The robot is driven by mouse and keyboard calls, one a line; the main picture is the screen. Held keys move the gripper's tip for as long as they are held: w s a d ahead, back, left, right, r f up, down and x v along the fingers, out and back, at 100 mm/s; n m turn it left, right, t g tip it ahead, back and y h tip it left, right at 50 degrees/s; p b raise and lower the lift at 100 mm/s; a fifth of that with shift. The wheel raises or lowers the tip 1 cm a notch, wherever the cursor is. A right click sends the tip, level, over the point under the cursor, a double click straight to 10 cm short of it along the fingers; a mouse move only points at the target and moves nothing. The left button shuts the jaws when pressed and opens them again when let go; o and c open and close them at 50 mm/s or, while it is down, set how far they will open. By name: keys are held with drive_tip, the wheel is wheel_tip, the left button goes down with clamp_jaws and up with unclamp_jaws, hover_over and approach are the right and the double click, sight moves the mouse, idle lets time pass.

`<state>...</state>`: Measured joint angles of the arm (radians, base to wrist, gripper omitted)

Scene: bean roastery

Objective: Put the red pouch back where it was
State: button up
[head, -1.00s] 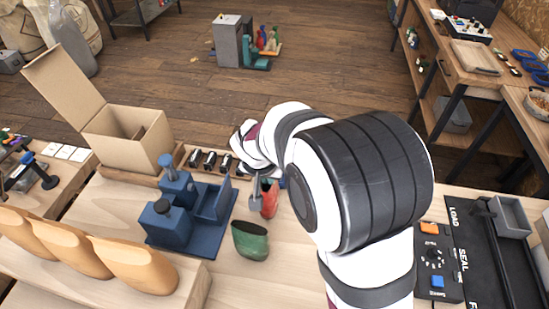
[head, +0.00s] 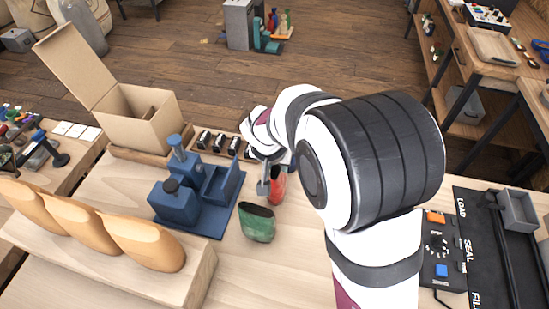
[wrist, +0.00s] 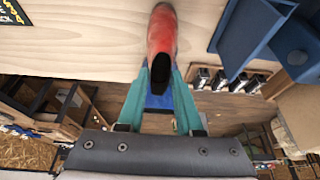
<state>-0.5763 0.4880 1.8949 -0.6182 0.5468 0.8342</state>
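The red pouch (head: 279,184) is upright near the middle of the counter, right of the blue stand (head: 205,190) and behind the green pouch (head: 257,223). In the wrist view the red pouch (wrist: 162,35) points away from me, its dark open end toward my palm. The teal fingers of my gripper (wrist: 161,72) close on both sides of that end. In the head view my gripper (head: 271,182) is partly hidden by my wrist. I cannot tell whether the pouch's bottom touches the counter.
An open cardboard box (head: 140,118) stands at the back left. A row of small dark items (head: 218,143) lines the counter's back edge. Tan rounded forms (head: 145,242) sit at front left. A sealing machine (head: 438,255) is at right. Bare counter lies in front of the green pouch.

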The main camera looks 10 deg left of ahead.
drive_tip(key=v, duration=1.1)
drive_tip(key=s+d+r+m+g, duration=0.2)
drive_tip(key=s+d+m+g, duration=0.1)
drive_tip(key=s+d, duration=1)
drive_tip(key=s+d+f+m+g+y, duration=0.1)
drive_tip(key=s+d, duration=0.3)
drive_tip(key=s, duration=0.6)
drive_tip(key=shift+s+d+f+m+g+y, duration=0.15)
drive_tip(key=shift+s+f+m+g+y, duration=0.2)
drive_tip(key=shift+f+m, duration=0.4)
